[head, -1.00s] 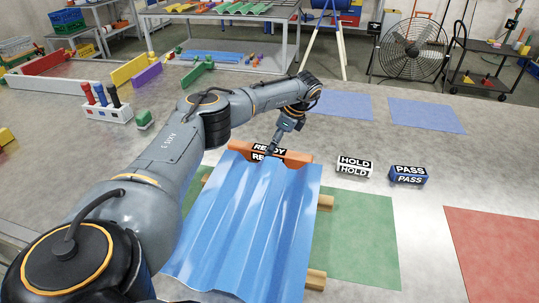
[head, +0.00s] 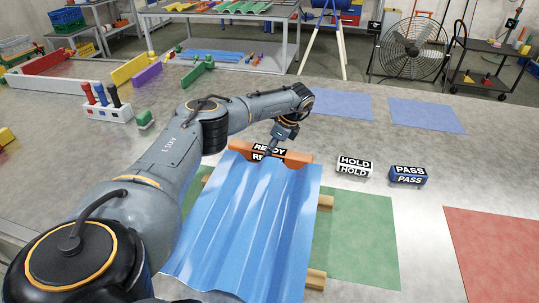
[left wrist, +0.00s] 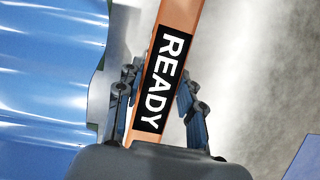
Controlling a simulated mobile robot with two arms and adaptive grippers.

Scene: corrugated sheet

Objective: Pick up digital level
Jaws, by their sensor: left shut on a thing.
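The digital level appears to be the orange bar (head: 298,157) with black-and-white READY labels. In the left wrist view the bar (left wrist: 178,25) runs up between my fingers, with the READY label facing the camera. My left gripper (head: 271,149) reaches down to the bar from above. In the left wrist view the left gripper (left wrist: 158,82) has a finger on each side of the bar and is shut on it. The fingertips are partly hidden in the head view. My right gripper is not in view.
The sheet lies on wooden battens (head: 316,279) over a green mat (head: 360,240). White HOLD (head: 354,167) and blue PASS (head: 408,175) blocks stand to the right. A marker holder (head: 107,110) stands at left. A red mat (head: 495,250) lies at right.

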